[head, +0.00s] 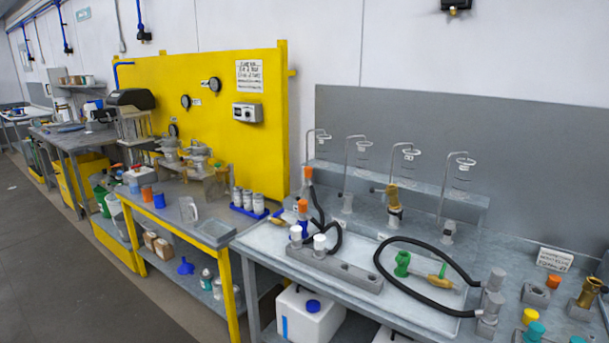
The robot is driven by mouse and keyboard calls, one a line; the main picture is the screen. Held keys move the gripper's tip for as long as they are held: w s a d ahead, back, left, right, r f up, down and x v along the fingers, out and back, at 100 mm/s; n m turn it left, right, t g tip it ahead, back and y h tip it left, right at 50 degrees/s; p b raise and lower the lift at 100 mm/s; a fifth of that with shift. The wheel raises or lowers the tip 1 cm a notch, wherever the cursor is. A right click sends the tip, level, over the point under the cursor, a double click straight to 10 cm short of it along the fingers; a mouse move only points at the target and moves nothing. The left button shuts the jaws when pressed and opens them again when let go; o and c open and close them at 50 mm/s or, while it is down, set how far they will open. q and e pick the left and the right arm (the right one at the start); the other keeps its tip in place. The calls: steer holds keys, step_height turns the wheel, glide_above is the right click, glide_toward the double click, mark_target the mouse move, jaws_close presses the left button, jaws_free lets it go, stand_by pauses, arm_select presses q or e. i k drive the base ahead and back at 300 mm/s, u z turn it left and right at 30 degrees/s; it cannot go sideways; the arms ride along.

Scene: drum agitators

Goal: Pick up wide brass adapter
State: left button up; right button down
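A brass adapter (588,292) with a wide top stands upright in a grey block at the far right of the bench, and it looks like the wide one. Another brass-coloured fitting (392,192) sits upright at the third hooked stand. A brass-coloured piece (440,281) lies on the white tray beside a green fitting (402,264). Neither of my grippers is in the head view.
A black hose (420,243) loops over the white tray (375,268) to grey fittings (490,300). Orange (553,281), yellow (530,316) and teal (535,331) caps stand near the brass adapter. A grey rack (335,268) holds white-capped parts. A sign (555,258) stands behind.

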mark_target(392, 190)
steer(key=u, duration=0.05)
steer(key=i, duration=1.5)
steer(key=z, duration=0.05)
